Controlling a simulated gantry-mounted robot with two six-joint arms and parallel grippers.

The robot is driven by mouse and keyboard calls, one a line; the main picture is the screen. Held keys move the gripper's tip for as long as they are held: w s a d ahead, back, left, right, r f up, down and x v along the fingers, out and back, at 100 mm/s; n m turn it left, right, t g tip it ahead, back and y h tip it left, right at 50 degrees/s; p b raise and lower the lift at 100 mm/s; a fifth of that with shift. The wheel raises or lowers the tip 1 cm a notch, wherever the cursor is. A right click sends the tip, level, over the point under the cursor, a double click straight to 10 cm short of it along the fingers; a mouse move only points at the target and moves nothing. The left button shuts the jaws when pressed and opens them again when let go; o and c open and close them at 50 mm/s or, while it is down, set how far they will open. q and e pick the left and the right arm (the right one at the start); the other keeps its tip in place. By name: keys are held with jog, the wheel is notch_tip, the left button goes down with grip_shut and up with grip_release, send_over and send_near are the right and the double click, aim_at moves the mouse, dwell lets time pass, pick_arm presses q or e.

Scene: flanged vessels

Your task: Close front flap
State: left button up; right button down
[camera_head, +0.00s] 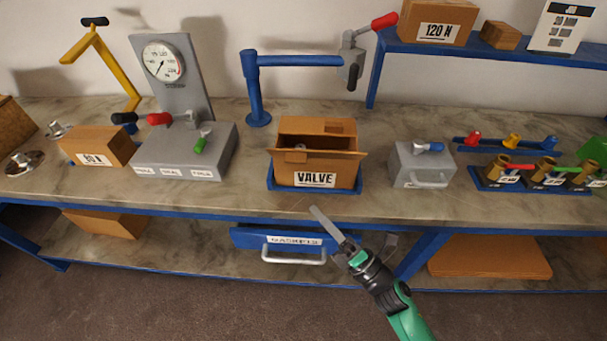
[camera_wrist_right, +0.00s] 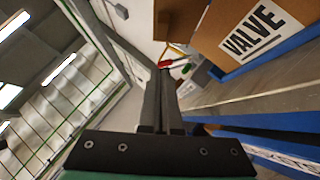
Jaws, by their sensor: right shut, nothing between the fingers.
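A brown cardboard box (camera_head: 315,172) labelled VALVE stands in a blue tray (camera_head: 272,186) at the middle of the bench. Its top is open, with a flap along the front edge (camera_head: 318,151) and another standing up at the back (camera_head: 318,128). A small metallic part shows inside. The right gripper (camera_head: 318,213) is shut and empty, in front of and below the box at the bench's front edge, apart from the box. In the right wrist view the box (camera_wrist_right: 255,35) is at the upper right, beyond the shut fingers (camera_wrist_right: 163,95). My left gripper is not in view.
A grey gauge unit (camera_head: 185,150) stands left of the box, and a blue post with an arm (camera_head: 255,90) behind it. A grey case (camera_head: 422,165) and a valve rack (camera_head: 530,180) are to the right. A blue drawer (camera_head: 280,241) hangs below. The bench front before the box is clear.

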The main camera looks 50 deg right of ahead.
jog(key=w+d+r+p, duration=0.2)
jog(key=w+r, duration=0.2)
jog(key=w, duration=0.3)
jog(key=shift+w+d+r, duration=0.15)
jog(key=shift+d+r, duration=0.15)
jog(key=shift+r, duration=0.1)
